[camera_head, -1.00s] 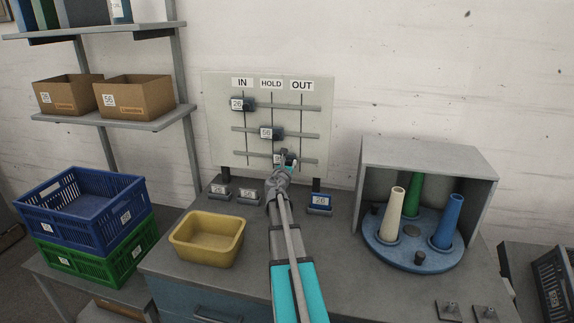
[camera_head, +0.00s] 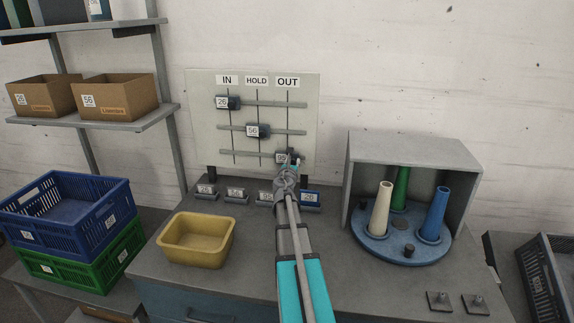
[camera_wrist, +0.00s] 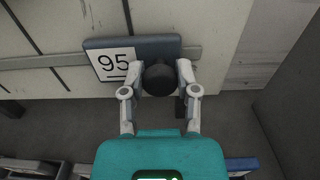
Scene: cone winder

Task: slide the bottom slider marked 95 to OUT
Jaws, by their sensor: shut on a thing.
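The bottom slider marked 95 (camera_head: 281,157) is on the lowest rail of the pale board (camera_head: 204,101), at the vertical line under the OUT label (camera_head: 287,82). In the wrist view the slider (camera_wrist: 113,65) shows its white 95 label, dark body and round black knob (camera_wrist: 160,79). One vertical line meets the slider's top edge near its middle. My gripper (camera_head: 290,166) is at the slider and partly covers it. In the wrist view my gripper (camera_wrist: 161,72) has its fingers closed on both sides of the knob.
The slider marked 26 (camera_head: 224,102) is at IN and the slider marked 56 (camera_head: 253,131) is at HOLD. Small numbered blocks (camera_head: 236,195) stand below the board. A yellow bin (camera_head: 197,255) is at left and a grey housing (camera_head: 412,149) with cones at right.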

